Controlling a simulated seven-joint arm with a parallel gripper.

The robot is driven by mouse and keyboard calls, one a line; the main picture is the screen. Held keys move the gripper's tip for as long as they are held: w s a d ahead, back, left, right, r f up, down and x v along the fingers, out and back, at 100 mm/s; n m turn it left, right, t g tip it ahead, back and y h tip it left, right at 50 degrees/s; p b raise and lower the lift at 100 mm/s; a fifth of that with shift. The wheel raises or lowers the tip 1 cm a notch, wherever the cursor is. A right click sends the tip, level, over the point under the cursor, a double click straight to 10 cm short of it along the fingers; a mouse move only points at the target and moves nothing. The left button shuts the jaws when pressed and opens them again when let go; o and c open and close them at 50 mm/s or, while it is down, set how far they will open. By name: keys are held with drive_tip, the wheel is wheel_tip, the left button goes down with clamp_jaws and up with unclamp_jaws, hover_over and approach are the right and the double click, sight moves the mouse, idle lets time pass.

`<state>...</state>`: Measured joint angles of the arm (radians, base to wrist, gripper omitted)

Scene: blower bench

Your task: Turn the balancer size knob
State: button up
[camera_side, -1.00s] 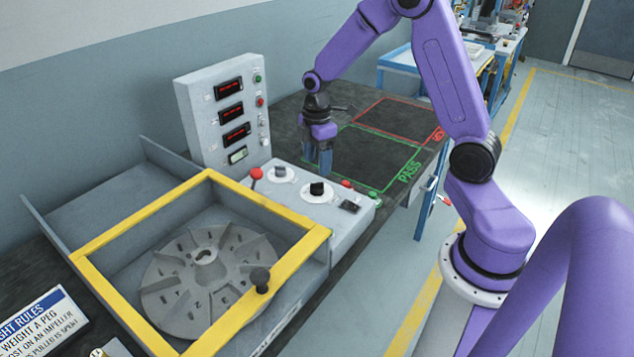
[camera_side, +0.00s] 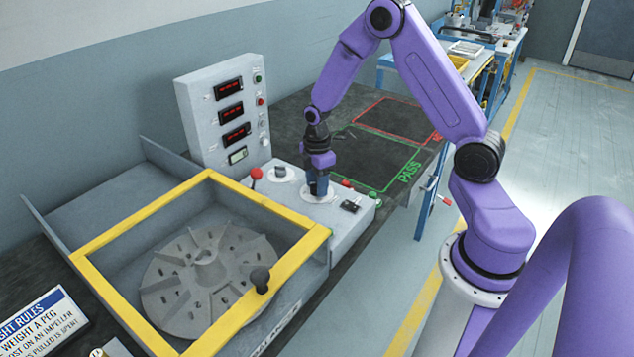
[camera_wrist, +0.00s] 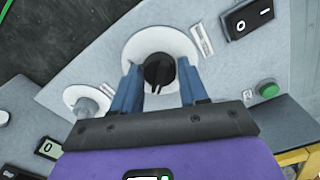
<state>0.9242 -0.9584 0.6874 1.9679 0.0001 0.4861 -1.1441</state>
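A black knob (camera_wrist: 159,70) sits on a round white dial (camera_wrist: 136,48) on the grey control panel in the wrist view. A second, lighter knob (camera_wrist: 86,106) sits on a smaller white dial to its left. I cannot read which knob is labelled size. My gripper (camera_wrist: 160,68) is open, with one blue finger on each side of the black knob and narrow gaps showing. In the side view my gripper (camera_side: 318,190) points down at the dial and hides the black knob. The lighter knob (camera_side: 280,172) stands behind and left of it.
A black rocker switch (camera_side: 350,206) and a green button (camera_wrist: 267,90) are on the same panel. The yellow-framed guard (camera_side: 318,238) around the impeller is in front, and the display box (camera_side: 205,120) is behind.

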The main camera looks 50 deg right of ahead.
drive_tip(key=c, duration=0.5)
drive_tip(key=shift+m, duration=0.4)
drive_tip(key=m, duration=0.3)
drive_tip(key=shift+m, duration=0.4)
drive_tip(key=m, duration=0.3)
drive_tip(key=shift+m, duration=0.3)
drive_tip(key=m, duration=0.4)
drive_tip(key=shift+m, duration=1.8)
